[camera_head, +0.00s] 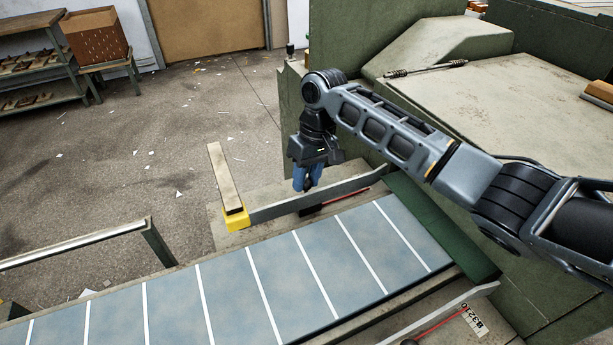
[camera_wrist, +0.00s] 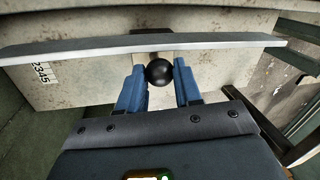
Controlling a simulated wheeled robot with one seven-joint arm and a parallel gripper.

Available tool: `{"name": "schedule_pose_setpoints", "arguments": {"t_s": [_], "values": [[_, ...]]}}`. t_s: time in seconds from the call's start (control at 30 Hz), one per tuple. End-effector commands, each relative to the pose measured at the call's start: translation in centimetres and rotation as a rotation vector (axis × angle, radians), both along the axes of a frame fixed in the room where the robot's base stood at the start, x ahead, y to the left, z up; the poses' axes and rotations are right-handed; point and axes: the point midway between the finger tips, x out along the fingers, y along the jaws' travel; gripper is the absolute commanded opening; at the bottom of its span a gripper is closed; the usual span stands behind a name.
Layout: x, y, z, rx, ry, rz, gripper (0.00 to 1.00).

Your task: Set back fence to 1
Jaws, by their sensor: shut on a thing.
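The back fence (camera_head: 318,196) is a long grey metal bar along the far side of the blue belt; in the wrist view it crosses the top as a grey strip (camera_wrist: 90,50). A black ball knob (camera_wrist: 159,72) stands beside it. My gripper (camera_head: 308,184), with blue fingers, reaches down at the back fence. In the wrist view its two fingers (camera_wrist: 159,82) are shut on the knob from both sides. A white scale label (camera_wrist: 42,73) reading about 2345 lies left of the knob. No pointer shows there, so the fence's setting cannot be read.
The blue belt (camera_head: 225,278) with white cross lines runs along the near side. A second grey fence (camera_head: 440,313) with a red rod and a scale label (camera_head: 475,319) is at the front. A yellow-ended block (camera_head: 236,218) sits at the fence's left end. Green machine housing (camera_head: 500,100) rises right.

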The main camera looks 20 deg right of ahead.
Motion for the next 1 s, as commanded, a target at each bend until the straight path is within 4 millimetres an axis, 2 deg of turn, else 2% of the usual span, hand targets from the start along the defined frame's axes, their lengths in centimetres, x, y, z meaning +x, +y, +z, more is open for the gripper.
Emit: {"name": "schedule_pose_setpoints", "arguments": {"t_s": [0.1, 0.9, 0.93, 1.0], "values": [[0.0, 0.0, 0.0, 0.0, 0.0, 0.0, 0.0], [1.0, -0.1, 0.1, 0.0, -0.001, 0.0, 0.0], [1.0, -0.1, 0.1, 0.0, -0.001, 0.0, 0.35], [1.0, -0.1, 0.1, 0.0, -0.001, 0.0, 0.42]]}}
